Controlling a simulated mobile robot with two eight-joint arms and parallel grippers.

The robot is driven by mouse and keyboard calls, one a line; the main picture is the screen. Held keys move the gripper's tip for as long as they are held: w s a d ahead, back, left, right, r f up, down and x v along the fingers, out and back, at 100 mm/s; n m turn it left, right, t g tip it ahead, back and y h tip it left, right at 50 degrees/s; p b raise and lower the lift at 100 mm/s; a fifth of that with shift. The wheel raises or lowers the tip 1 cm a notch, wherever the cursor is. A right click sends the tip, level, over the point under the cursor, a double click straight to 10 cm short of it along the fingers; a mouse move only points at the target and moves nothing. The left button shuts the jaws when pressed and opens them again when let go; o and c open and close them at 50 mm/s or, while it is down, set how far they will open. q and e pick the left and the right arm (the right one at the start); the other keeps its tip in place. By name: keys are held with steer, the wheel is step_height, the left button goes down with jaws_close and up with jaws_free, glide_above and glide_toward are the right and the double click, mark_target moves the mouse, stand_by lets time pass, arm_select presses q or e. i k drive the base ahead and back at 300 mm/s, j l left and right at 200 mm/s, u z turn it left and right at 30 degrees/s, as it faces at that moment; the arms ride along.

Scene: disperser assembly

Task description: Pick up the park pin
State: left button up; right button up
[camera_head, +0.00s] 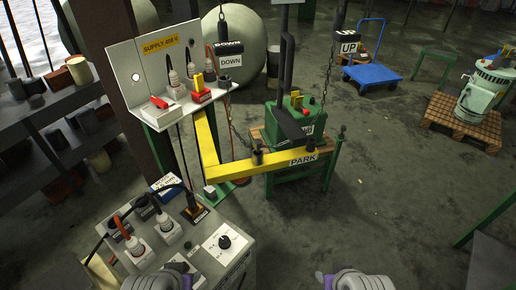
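A yellow bar (235,170) carries a white PARK label (303,159) near its right end. A short dark cylinder (257,157) stands on the bar left of the label, and another small dark piece (310,146) sits just above the label. A thin dark upright piece (341,132) stands at the right end of the green stand. I cannot tell which of these is the park pin. My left gripper (160,277) and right gripper (356,280) show only in part at the bottom edge, apart from the bar. Their fingers cannot be made out.
A control box (222,238) with plugs and a knob stands at lower left. Behind it is a SUPPLY panel (155,60). A green machine (295,118) stands behind the bar, with hanging chains and DOWN and UP signs.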

mark_target(257, 143)
steer(key=u, duration=0.95)
steer(key=l+u, duration=0.25)
steer(key=u, duration=0.15)
steer(key=l+u, duration=0.25)
steer(key=u, duration=0.15)
steer(key=l+u, duration=0.35)
steer(key=k+l+u, duration=0.2)
steer(key=l+u, duration=0.25)
steer(key=l, duration=0.2)
steer(key=k+l+u, duration=0.2)
steer(key=i+l, duration=0.05)
steer(key=l, duration=0.05)
